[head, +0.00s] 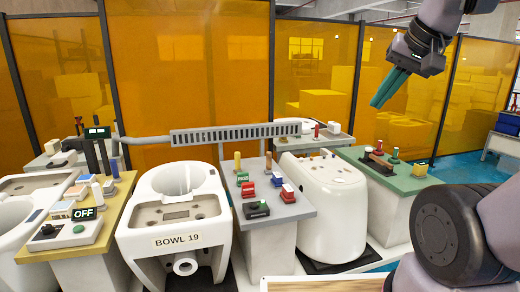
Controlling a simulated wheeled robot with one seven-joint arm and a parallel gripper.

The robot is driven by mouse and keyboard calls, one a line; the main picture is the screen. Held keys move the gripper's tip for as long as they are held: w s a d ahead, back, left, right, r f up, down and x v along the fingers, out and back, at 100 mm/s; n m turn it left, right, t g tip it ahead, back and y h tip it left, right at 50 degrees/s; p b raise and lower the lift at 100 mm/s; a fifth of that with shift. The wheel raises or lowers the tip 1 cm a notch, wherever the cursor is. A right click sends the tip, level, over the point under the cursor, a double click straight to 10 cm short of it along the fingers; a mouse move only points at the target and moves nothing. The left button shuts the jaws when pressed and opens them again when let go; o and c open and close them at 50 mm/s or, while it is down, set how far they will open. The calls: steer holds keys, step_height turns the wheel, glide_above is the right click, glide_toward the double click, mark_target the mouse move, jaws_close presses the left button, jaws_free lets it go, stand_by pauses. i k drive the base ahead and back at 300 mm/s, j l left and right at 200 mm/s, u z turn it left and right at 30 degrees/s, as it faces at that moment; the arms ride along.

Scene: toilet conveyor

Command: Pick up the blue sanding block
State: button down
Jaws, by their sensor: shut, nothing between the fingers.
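My gripper (379,104), with teal fingers, is at the upper right, raised in front of the amber panels. Its fingers are together and point down and left, with nothing between them. It is well above the benches and apart from everything on them. A small block that looks blue (277,179) is on the grey-topped bench in the middle, among red and white pieces. It is too small to tell for sure whether this is the blue sanding block.
The bowl marked BOWL 19 (182,226) stands left of the grey bench (300,209). A white toilet body (329,205) stands right of it. A green-topped bench (406,182) with small parts is farther right. A grey slotted rail (235,133) runs behind. Air around my gripper is clear.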

mark_target(276, 180)
steer(key=u, duration=1.45)
steer(key=z, duration=1.25)
steer(key=i, duration=0.5)
steer(key=i+j, duration=0.15)
steer(key=i, duration=0.35)
